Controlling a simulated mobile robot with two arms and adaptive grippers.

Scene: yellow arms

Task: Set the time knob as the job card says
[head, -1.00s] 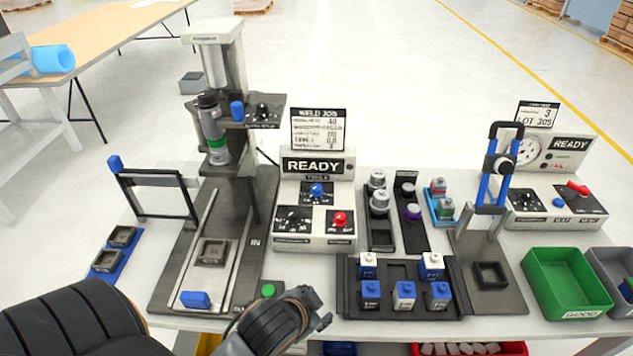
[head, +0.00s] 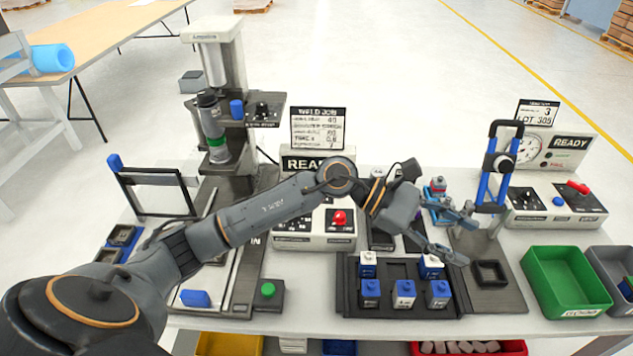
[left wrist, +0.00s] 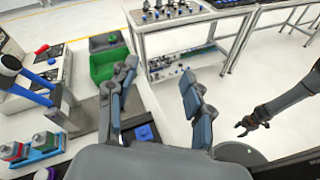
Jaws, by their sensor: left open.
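The weld job card (head: 318,128) stands behind the welder control box (head: 318,243). A line on it seems to read time 0.6, but the small print is blurred. The box carries a red knob (head: 339,217) on its front right panel and small dark knobs (head: 293,219) at front left. My left arm crosses the box and hides the upper panel with the blue knob. Which knob is time I cannot read. My left gripper (head: 464,236) is open and empty, right of the box, above the tray and fixture area. My right gripper (left wrist: 250,123) shows small in the left wrist view.
The ready display (head: 303,164) is partly covered. A dark tray (head: 400,308) of blue and white blocks lies in front. A blue-handled press (head: 490,180), a green bin (head: 560,285) and a second control box (head: 553,205) stand right. A tall press (head: 220,80) stands left.

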